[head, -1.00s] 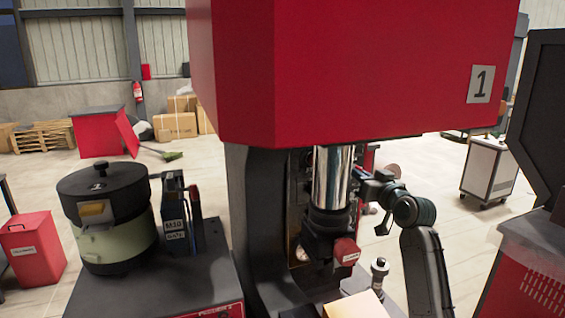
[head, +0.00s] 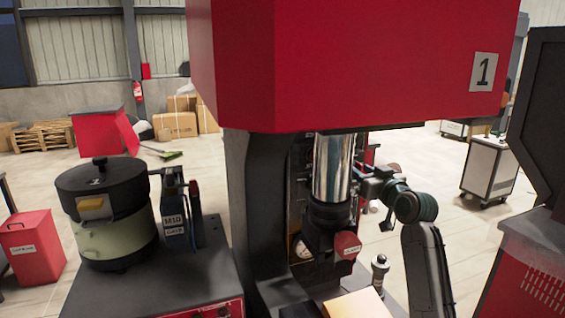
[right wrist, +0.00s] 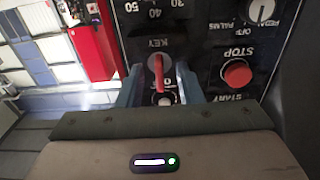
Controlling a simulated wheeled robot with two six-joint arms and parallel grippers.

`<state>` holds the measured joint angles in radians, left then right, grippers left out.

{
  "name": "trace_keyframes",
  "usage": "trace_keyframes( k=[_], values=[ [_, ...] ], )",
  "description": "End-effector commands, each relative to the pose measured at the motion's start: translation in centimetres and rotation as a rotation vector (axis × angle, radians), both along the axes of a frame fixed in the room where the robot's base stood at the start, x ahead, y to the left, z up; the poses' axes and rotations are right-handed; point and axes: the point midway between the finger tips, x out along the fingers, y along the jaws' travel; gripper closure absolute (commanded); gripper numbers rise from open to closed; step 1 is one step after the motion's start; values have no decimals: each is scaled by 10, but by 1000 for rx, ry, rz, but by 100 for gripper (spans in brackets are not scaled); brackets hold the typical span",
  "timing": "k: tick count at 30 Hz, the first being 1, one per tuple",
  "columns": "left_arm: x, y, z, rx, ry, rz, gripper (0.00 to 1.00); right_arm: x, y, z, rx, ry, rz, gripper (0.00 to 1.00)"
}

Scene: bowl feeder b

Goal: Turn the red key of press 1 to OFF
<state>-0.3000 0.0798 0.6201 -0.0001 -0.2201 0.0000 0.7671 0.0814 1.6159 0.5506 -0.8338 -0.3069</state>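Press 1 (head: 350,70) is the big red machine with a "1" plate, a dark column and a shiny ram. In the right wrist view, its dark panel shows upside down. The red key (right wrist: 160,75) sits in the switch marked KEY, its grip running roughly up and down in the picture. The label below it starts with "O"; the rest is hidden. My right gripper (right wrist: 160,92) is open, one finger on each side of the key, with gaps visible. My left gripper is out of view.
A red STOP button (right wrist: 237,74), a START label and a black-and-white knob (right wrist: 262,10) are close beside the key. A lidded bowl feeder (head: 105,215) stands left of the press. A grey cart (head: 490,172) stands at right on open floor.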

Motion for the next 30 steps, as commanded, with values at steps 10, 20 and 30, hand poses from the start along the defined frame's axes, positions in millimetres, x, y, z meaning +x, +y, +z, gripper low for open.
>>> trace_keyframes(
  k=[10, 20, 30],
  values=[
    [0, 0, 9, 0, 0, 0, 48, -31, -12, 0, -2, 0, -2, 67],
    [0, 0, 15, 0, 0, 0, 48, -60, -22, -1, -2, 0, -1, 67],
    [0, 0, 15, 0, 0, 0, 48, -65, -23, -2, 0, 0, 0, 67]
  ],
)
